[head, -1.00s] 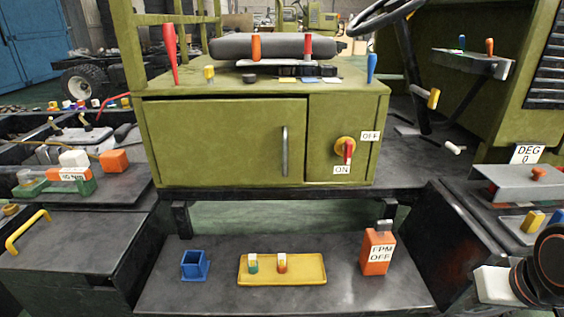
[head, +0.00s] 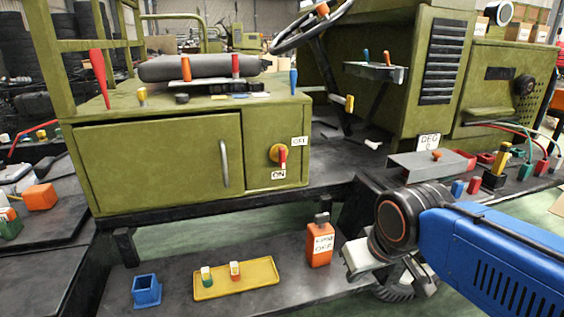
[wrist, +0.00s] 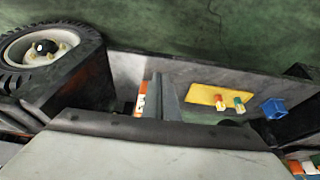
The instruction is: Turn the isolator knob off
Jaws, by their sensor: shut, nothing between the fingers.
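The isolator knob (head: 280,155) is a yellow disc with a red handle on the front of a green cabinet (head: 150,165). Its red handle points down toward the ON label (head: 279,175). The OFF label (head: 299,141) is at its upper right. My gripper (head: 365,262) is right of and below the knob, well apart from it, partly hidden by my wrist. In the wrist view my gripper (wrist: 163,88) has its fingers together with nothing between them, facing the lower shelf; the knob is not seen there.
An orange FPM OFF box (head: 319,243) stands on the lower shelf near my gripper. A yellow tray (head: 255,284) with two small knobs and a blue square holder (head: 146,290) are further left. A wheel (wrist: 40,50) shows in the wrist view.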

